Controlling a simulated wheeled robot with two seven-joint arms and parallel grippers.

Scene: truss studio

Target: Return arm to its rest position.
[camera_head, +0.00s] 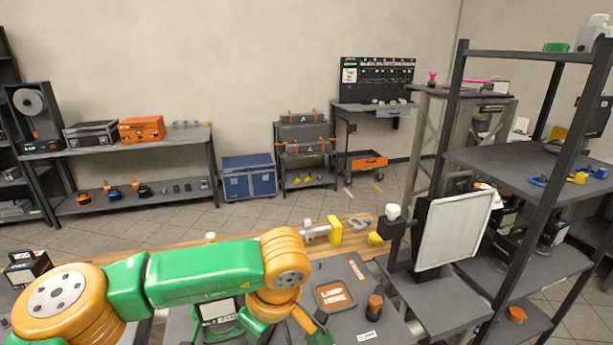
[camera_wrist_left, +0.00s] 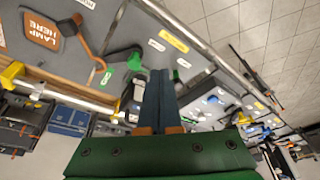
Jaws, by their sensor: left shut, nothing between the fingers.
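My left arm (camera_head: 205,273), green and orange, reaches in from the left across the front of the head view. It bends down at an orange joint (camera_head: 285,258) over the workbench. My left gripper shows in the left wrist view (camera_wrist_left: 161,98) with its two dark fingers shut together and nothing between them. In the head view the gripper is low in the picture and partly cut off or hidden by my arm. My right arm and right gripper are not in view.
A grey board marked "LAMP HERE" (camera_head: 335,296) lies on the workbench beside my arm, with a brown-topped knob (camera_head: 374,306) on it. A white lamp panel (camera_head: 455,231) stands to the right. A tall dark shelf rack (camera_head: 520,165) stands further right. Open floor (camera_head: 215,222) lies behind the bench.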

